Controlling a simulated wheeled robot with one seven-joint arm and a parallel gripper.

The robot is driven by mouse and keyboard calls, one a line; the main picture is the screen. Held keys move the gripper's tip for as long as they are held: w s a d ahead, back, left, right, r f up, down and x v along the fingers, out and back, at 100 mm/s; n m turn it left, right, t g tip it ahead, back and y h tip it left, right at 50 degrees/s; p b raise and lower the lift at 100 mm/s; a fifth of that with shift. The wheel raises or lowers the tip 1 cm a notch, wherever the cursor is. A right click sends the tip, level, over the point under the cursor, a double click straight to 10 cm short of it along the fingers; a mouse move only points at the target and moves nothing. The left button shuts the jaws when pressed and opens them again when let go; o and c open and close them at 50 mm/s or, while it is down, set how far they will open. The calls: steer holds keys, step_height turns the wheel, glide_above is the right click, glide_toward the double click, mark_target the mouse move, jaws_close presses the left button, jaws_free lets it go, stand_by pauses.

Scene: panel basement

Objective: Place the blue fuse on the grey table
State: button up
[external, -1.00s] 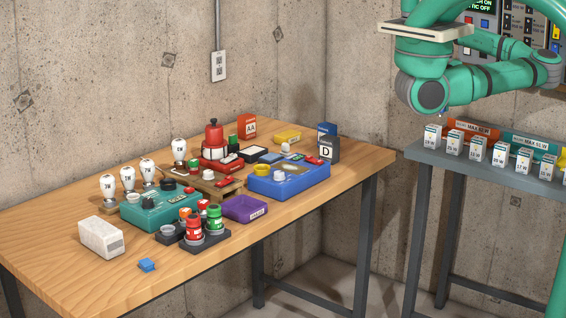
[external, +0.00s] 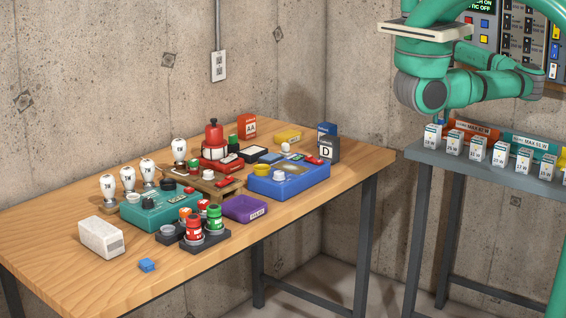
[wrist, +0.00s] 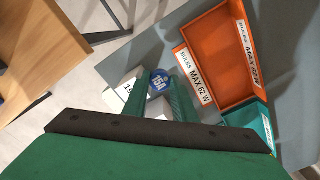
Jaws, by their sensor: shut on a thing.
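The blue fuse (wrist: 159,80), marked 15A, is between the fingertips of my gripper (wrist: 160,88) in the wrist view. My gripper is shut on it. The grey table (wrist: 215,22) lies below them in the wrist view, and I cannot tell whether the fuse touches it. The grey table also stands at the right in the external view (external: 424,156), below my arm.
A white box (wrist: 122,92) is close left of the fuse. An orange bulb bin (wrist: 226,65) and a teal bin (wrist: 262,128) are to the right. Several white boxes line the grey table's front edge.

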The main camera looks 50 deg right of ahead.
steer(key=shift+w+d+f, duration=0.25)
steer(key=shift+d+f, duration=0.3)
steer(key=shift+f, duration=0.15)
steer(key=shift+w+d+f, duration=0.1)
steer(key=shift+d+f, duration=0.05)
steer(key=shift+f, duration=0.8)
steer(key=shift+d+f, duration=0.1)
steer(key=shift+f, duration=0.8)
steer(key=shift+f, duration=0.1)
steer(key=o, duration=1)
step_height(320, 180, up, 12)
steer(key=shift+r, duration=0.15)
